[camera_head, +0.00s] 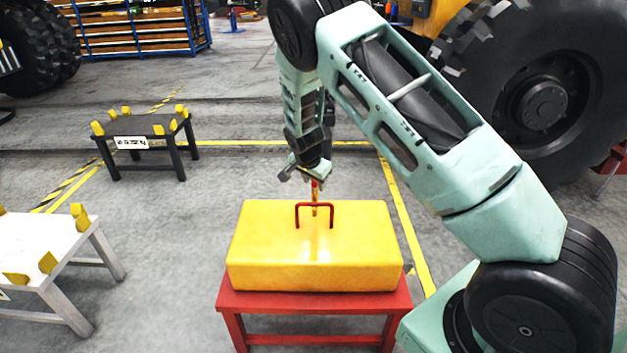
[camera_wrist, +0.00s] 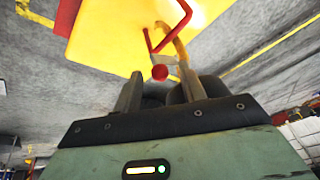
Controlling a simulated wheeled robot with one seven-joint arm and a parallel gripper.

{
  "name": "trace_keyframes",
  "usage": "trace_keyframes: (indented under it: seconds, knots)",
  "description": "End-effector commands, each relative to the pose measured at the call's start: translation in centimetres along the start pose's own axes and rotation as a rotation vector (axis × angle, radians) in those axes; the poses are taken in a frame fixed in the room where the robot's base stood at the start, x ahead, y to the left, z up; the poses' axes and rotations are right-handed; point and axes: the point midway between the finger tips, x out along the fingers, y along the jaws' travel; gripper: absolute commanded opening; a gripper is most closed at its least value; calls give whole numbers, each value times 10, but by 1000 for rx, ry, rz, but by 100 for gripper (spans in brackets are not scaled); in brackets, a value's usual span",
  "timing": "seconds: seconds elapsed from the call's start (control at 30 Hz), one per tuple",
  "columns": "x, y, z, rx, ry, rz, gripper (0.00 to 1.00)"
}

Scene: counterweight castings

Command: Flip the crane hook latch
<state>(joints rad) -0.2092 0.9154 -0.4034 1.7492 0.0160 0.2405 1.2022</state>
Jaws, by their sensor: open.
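A yellow casting (camera_head: 270,255) sits on a red stand (camera_head: 315,302). A red lifting handle (camera_head: 298,216) stands up from the middle of its top. A crane hook (camera_head: 315,200) stands at the handle, with a small red part near its upper end. In the wrist view the hook (camera_wrist: 180,50) is a tan curved piece meeting the red handle (camera_wrist: 184,15), and a red ball-like part (camera_wrist: 159,72) shows near the fingers. My gripper (camera_head: 305,172) is just above the hook. Its two fingers (camera_wrist: 158,88) are apart, with the red part between or just beyond them; contact cannot be told.
A black stand (camera_head: 150,145) with yellow corner posts is at the back left. A white stand (camera_head: 40,240) with yellow posts is at the front left. A large wheel (camera_head: 545,105) is at the right. Open floor lies between the stands.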

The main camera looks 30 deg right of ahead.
Motion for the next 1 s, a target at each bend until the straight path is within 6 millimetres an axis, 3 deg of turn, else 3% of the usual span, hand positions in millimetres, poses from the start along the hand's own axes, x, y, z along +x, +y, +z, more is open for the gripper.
trace_keyframes:
  seconds: [0.13, 0.3, 0.67, 1.0]
  knots:
    - [0, 0, 0, 0, 0, 0, 41]
    - [0, 0, 0, 0, 0, 0, 0]
    - [3, 2, 5, 0, 30, -20, 0]
    - [18, 13, 25, 19, 210, -142, 0]
